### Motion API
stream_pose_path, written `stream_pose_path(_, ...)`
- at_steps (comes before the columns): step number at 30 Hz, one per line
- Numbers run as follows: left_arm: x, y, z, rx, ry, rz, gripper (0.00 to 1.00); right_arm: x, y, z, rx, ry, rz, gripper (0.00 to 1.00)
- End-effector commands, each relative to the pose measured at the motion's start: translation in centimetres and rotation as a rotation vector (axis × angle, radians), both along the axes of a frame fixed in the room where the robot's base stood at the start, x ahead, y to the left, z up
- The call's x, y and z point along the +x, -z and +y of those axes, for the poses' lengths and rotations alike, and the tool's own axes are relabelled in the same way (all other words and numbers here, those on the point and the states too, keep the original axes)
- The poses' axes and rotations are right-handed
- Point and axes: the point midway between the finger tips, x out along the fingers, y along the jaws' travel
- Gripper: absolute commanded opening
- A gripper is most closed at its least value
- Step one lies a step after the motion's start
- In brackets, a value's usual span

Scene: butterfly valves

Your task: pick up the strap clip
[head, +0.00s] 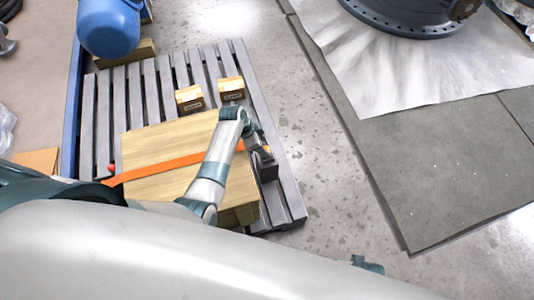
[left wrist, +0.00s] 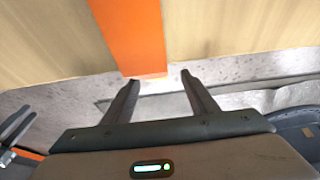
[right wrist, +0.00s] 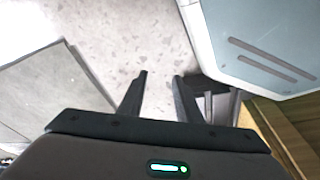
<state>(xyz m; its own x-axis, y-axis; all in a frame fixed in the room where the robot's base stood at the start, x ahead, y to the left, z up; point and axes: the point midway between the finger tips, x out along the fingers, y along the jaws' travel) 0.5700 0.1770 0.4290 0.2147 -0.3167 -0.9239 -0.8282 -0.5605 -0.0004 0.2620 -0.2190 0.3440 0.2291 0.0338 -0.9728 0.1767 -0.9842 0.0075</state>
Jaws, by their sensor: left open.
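A wooden crate (head: 165,138) with an orange strap (head: 160,167) across its top sits on a grey slatted pallet (head: 106,115). My left gripper (head: 266,168) is at the crate's right edge, near the strap's end. In the left wrist view, the strap (left wrist: 131,32) runs down to between the open, empty fingers of my left gripper (left wrist: 159,77). I cannot make out a separate strap clip there. A small red piece (head: 111,167) shows at the strap's left end; I cannot tell what it is. My right gripper (right wrist: 161,75) is open and empty above the floor.
Two small boxes (head: 189,98) (head: 231,88) stand behind the crate. A blue rounded object (head: 108,27) is at the back left. Speckled floor (head: 320,150) is clear right of the pallet, up to grey slabs (head: 445,165).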

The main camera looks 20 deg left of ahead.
Motion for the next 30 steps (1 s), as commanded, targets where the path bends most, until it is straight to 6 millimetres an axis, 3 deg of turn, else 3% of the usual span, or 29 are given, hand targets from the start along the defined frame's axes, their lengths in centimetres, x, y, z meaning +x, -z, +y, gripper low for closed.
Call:
stream_pose_path(5,-0.2,2.3,-0.7,-0.003,0.000,0.003,0.53,0.0,-0.3,0.1,-0.001,-0.001,0.006,0.31)
stream_pose_path(12,0.2,4.3,-1.3,-0.001,0.000,0.002,0.53,0.4,-2.3,0.2,-0.002,0.000,-0.002,0.31)
stream_pose_path(27,0.3,4.4,-1.4,0.000,0.000,0.000,0.53,0.5,-2.5,0.2,0.000,-0.001,-0.004,0.31)
stream_pose_path(28,0.3,4.4,-1.4,0.000,0.000,0.000,0.51,0.5,-2.5,0.2,0.001,-0.001,-0.005,0.31)
stream_pose_path(30,0.3,4.4,-1.3,0.000,0.000,0.000,0.34,0.5,-2.5,0.3,0.001,-0.001,-0.005,0.31)
